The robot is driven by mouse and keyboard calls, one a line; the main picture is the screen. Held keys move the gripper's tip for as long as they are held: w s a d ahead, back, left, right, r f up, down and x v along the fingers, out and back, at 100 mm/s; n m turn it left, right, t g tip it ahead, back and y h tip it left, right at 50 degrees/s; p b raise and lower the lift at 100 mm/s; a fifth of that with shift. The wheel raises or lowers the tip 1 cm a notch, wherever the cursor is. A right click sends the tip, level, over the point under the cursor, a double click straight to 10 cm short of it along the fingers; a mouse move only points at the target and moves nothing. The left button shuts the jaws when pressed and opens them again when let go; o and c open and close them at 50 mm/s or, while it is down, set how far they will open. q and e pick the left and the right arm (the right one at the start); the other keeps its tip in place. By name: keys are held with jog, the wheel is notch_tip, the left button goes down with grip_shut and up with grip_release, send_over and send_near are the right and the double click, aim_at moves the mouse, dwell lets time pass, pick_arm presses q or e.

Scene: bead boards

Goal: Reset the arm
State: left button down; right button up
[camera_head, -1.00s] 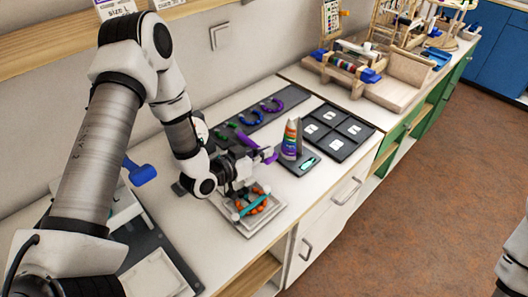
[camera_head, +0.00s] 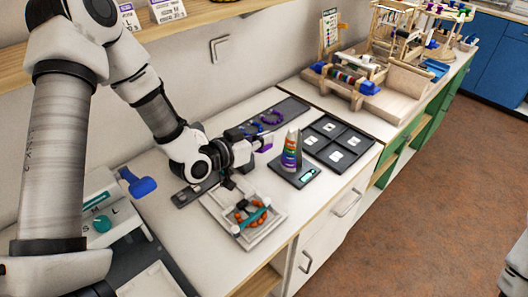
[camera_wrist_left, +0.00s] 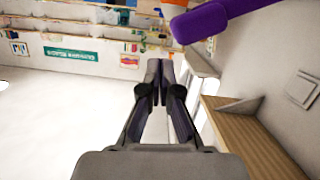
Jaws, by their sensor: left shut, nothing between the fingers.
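My left gripper (camera_head: 264,143) is above the white counter (camera_head: 205,245), beyond the white tray and left of the striped cone, with its fingers pointing right. In the left wrist view its two dark fingers (camera_wrist_left: 160,68) are closed together with nothing between them. A purple bar (camera_wrist_left: 225,18) shows at the top right of that view; I cannot tell what it belongs to. My right gripper is not in view; only part of my right arm shows at the right edge of the head view.
A white tray (camera_head: 268,233) holds orange and teal beads. A striped cone (camera_head: 291,152) stands on a dark pad (camera_head: 281,176). A black board (camera_head: 362,146) with white squares lies to its right. A dark bead board (camera_head: 292,107) is behind the gripper. A wooden shelf (camera_head: 190,24) runs along the wall.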

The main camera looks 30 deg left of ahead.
pick_arm(q)
jog(key=shift+r, duration=0.3)
jog(key=shift+r, duration=0.1)
